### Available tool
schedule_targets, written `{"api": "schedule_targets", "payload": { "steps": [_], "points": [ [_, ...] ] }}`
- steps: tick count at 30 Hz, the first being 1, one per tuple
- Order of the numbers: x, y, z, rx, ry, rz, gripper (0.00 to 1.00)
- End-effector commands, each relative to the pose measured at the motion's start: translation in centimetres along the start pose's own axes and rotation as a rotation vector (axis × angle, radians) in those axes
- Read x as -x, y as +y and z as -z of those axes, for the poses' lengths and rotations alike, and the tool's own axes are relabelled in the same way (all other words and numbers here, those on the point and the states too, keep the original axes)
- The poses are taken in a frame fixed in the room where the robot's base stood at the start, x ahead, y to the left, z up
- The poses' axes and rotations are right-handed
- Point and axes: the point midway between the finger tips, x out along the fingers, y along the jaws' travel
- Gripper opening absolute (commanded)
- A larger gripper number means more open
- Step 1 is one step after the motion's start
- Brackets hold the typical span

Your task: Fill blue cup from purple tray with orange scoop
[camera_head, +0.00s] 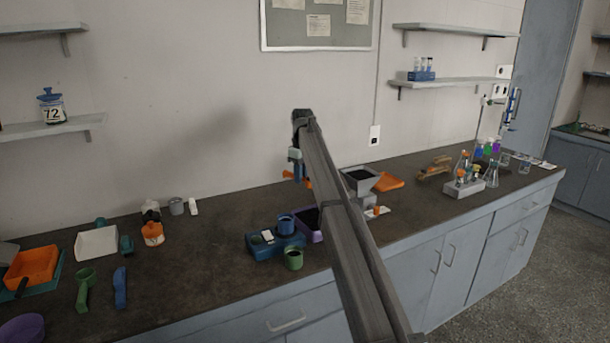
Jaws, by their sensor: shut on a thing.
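My arm reaches up across the middle of the view, and my gripper (296,170) hangs from its far end, above the back of the counter. It is shut on the orange scoop (288,174), of which only small orange parts show on either side of the fingers. The scoop's bowl and what it holds are hidden. The blue cup (286,226) stands upright at the blue block, below and slightly left of my gripper. The purple tray (316,237) is just right of the cup, holds dark material, and is partly hidden by my arm.
A green cup (293,260) stands at the front of the blue block (262,250). Right of my arm are a grey hopper (360,180) and an orange tray (389,182). Glass flasks stand farther right.

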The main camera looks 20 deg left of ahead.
Motion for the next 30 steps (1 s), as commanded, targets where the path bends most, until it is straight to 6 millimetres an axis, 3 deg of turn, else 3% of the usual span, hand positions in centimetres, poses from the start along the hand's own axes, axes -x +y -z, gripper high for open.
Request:
{"api": "schedule_targets", "payload": {
  "steps": [30],
  "points": [
    [-0.2,-5.0,3.0,0.001,-0.019,-0.001,0.00]
  ]
}}
